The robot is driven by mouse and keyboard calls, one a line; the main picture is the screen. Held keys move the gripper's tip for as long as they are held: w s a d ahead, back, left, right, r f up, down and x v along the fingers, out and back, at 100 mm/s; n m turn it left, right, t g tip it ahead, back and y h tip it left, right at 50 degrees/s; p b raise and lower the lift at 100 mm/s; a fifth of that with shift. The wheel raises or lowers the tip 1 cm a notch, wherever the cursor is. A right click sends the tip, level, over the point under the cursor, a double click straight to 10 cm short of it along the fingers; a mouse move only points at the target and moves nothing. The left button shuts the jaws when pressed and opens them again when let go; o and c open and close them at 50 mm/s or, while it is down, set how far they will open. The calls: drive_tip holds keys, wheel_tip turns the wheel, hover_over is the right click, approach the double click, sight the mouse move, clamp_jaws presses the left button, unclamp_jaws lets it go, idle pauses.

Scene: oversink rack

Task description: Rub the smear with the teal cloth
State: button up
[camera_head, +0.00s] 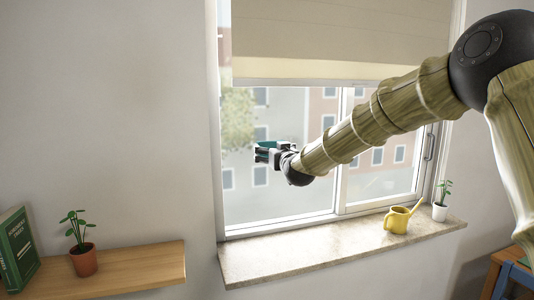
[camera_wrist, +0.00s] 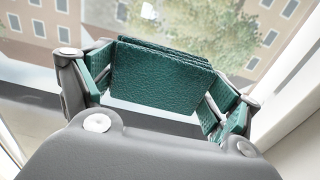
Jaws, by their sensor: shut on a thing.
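My gripper (camera_head: 263,152) is in front of the left window pane (camera_head: 290,195), at about mid-height of the glass. It is shut on the teal cloth (camera_wrist: 160,78), which looks folded and fills the space between the fingers in the wrist view. Teal also shows on both fingers of my gripper (camera_wrist: 162,95). The cloth faces the glass, but I cannot tell whether it touches it. I cannot make out the smear for certain in either view; the cloth and gripper may hide it.
A yellow watering can (camera_head: 397,220) and a white potted plant (camera_head: 441,205) stand on the stone sill (camera_head: 310,255). A beige blind (camera_head: 320,40) covers the upper window. A wooden shelf (camera_head: 140,270) at left bears a terracotta-potted plant (camera_head: 84,258) and a green book (camera_head: 18,248).

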sight(301, 147)
drive_tip(key=shift+w+d, duration=0.25)
drive_tip(key=shift+d, duration=0.45)
drive_tip(key=shift+d, duration=0.15)
drive_tip(key=w+d, duration=0.2)
drive_tip(key=d, duration=0.4)
drive_tip(key=shift+d+b, duration=0.3)
drive_tip(key=shift+b, duration=0.15)
drive_tip(key=shift+w+d, duration=0.1)
drive_tip(key=shift+w, duration=0.05)
drive_tip(key=shift+w+d, duration=0.3)
drive_tip(key=shift+d, duration=0.5)
drive_tip(key=shift+w+d, duration=0.25)
drive_tip(key=shift+d, duration=0.55)
drive_tip(key=shift+s+f, duration=0.15)
drive_tip(key=shift+s, duration=0.2)
drive_tip(key=shift+b+v, duration=0.9)
drive_tip(key=shift+v, duration=1.7)
